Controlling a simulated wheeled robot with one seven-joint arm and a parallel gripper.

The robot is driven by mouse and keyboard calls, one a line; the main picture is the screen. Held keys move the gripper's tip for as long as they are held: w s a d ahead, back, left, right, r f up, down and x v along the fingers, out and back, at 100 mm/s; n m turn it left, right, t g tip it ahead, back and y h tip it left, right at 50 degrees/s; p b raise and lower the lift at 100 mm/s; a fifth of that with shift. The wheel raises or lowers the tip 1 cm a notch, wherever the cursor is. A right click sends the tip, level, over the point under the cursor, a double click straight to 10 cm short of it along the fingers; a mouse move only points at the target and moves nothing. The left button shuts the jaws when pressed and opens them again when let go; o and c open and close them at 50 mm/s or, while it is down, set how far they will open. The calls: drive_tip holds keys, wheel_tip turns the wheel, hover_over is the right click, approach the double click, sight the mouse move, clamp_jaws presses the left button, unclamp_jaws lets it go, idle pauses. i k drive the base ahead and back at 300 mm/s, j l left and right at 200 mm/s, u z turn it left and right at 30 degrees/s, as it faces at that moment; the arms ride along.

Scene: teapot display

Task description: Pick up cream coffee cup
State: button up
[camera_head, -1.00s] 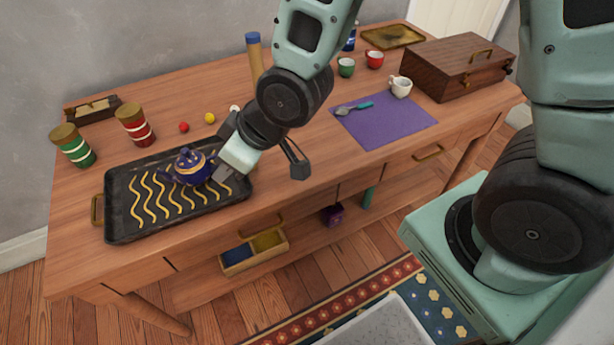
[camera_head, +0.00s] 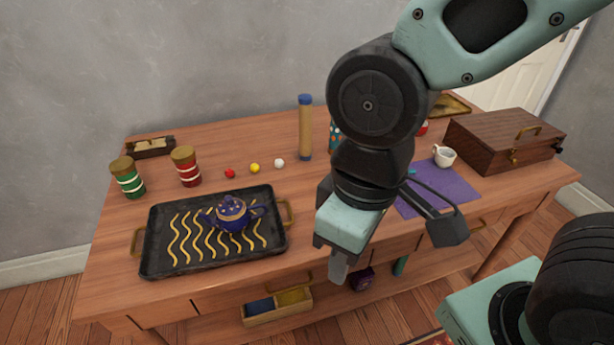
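The cream coffee cup (camera_head: 444,156) stands upright at the back edge of the purple cloth (camera_head: 455,190), on the right part of the wooden table. My gripper (camera_head: 394,248) hangs over the front edge of the table, left of the cup and nearer to me. Its two fingers are spread wide with nothing between them. The gripper and arm cover the left part of the cloth and most of the spoon there.
A brown wooden case (camera_head: 505,140) stands just right of the cup. A red cup (camera_head: 422,128) is partly hidden behind my arm. A blue teapot (camera_head: 232,214) sits on a black tray (camera_head: 165,262) at left. An open drawer (camera_head: 277,306) juts out below.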

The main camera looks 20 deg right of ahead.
sight(441, 157)
drive_tip(key=i+l, duration=0.15)
drive_tip(key=i, duration=0.3)
drive_tip(key=z, duration=0.45)
drive_tip(key=i+z, duration=0.1)
drive_tip(key=z, duration=1.3)
drive_tip(key=i+j+z, duration=0.1)
drive_tip(key=z, duration=0.35)
